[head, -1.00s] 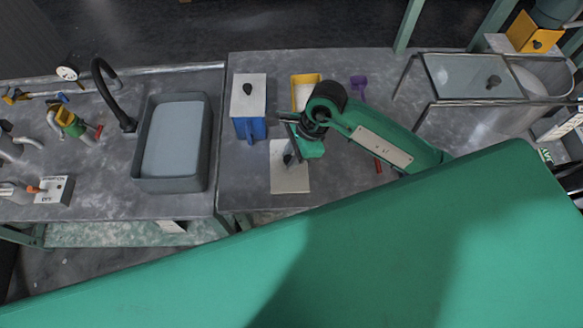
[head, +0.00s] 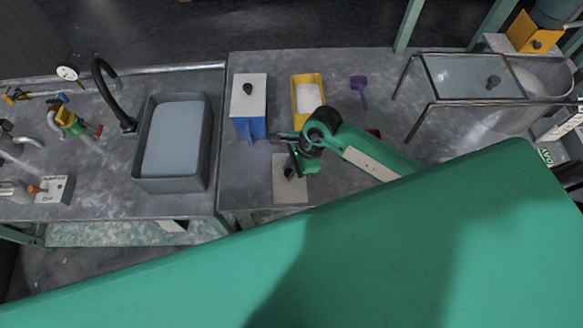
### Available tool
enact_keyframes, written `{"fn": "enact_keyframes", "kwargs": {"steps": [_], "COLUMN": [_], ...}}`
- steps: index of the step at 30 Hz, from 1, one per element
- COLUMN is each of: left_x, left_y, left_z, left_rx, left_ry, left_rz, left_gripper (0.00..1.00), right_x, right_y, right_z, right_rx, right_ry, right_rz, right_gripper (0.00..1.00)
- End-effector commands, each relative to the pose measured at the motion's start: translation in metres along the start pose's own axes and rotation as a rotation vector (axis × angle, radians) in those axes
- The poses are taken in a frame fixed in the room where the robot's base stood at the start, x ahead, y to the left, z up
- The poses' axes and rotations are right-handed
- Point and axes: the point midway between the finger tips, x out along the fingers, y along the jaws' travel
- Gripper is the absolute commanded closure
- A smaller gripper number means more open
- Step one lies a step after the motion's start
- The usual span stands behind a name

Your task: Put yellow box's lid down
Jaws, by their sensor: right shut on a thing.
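The yellow box (head: 317,106) stands uncovered on the grey table, with white contents showing inside. Its lid, a pale flat plate (head: 290,191) with a dark knob, is apart from the box, in front of it and a little to the left. My right gripper (head: 290,167) is shut on the lid at its knob and covers part of the plate's back edge. The plate looks level and close to the table top, but I cannot tell whether it touches. My left gripper is not in view.
A blue box with its pale lid on (head: 249,93) stands left of the yellow box. A purple scoop (head: 360,88) lies to the right. A sink basin (head: 174,145) is further left, and a glass-topped frame (head: 470,78) stands at right. Bare table surrounds the plate's left side.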

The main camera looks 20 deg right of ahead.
Motion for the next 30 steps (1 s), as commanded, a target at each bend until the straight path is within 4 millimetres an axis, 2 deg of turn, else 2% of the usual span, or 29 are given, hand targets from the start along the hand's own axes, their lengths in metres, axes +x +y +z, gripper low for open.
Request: {"fn": "enact_keyframes", "kwargs": {"steps": [1, 2, 4, 5, 17, 22, 30], "left_x": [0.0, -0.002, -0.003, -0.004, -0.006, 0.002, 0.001], "left_y": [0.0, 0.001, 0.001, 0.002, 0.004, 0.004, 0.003], "left_z": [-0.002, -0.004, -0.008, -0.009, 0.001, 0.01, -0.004], "left_rx": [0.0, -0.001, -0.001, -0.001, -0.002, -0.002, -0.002], "left_ry": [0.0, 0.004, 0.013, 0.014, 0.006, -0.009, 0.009], "left_rz": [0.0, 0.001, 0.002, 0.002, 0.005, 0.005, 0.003], "left_gripper": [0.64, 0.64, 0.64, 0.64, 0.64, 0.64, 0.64], "right_x": [0.001, 0.001, 0.001, 0.0, -0.004, -0.036, -0.093], "right_y": [0.0, 0.0, 0.0, 0.0, 0.0, -0.001, -0.001], "right_z": [-0.001, 0.0, 0.0, 0.0, 0.002, 0.0, 0.0], "right_rx": [0.0, 0.0, 0.0, 0.0, 0.0, -0.003, -0.002], "right_ry": [0.0, 0.0, 0.0, 0.0, -0.001, 0.002, 0.002], "right_rz": [0.0, 0.0, 0.0, 0.0, 0.0, -0.005, -0.004], "right_gripper": [0.99, 0.7, 0.57, 0.54, 0.54, 0.54, 0.54]}}
